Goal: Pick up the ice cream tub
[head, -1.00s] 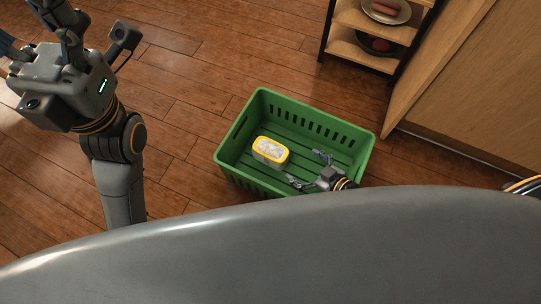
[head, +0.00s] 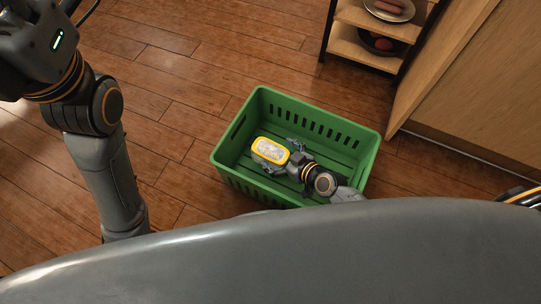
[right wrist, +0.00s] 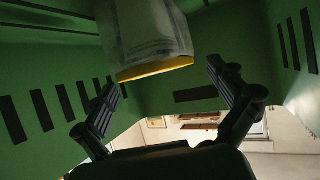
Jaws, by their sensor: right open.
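The ice cream tub (head: 270,150) has a yellow rim and a pale top, and lies in the left part of a green crate (head: 368,158). In the right wrist view the tub (right wrist: 148,35) shows a translucent body and yellow rim, ahead of and between the fingers. My right gripper (head: 283,157) is inside the crate, with its fingers spread at the tub's right side. In the right wrist view my right gripper (right wrist: 165,95) is open, with a gap between each finger and the tub. My left gripper is outside the head view; only its arm shows at the left.
The green crate's slotted walls stand close around the right gripper. A shelf rack (head: 366,50) with a plate and a dark pan stands at the top right, beside a wooden cabinet (head: 480,90). The wooden floor left of the crate is clear.

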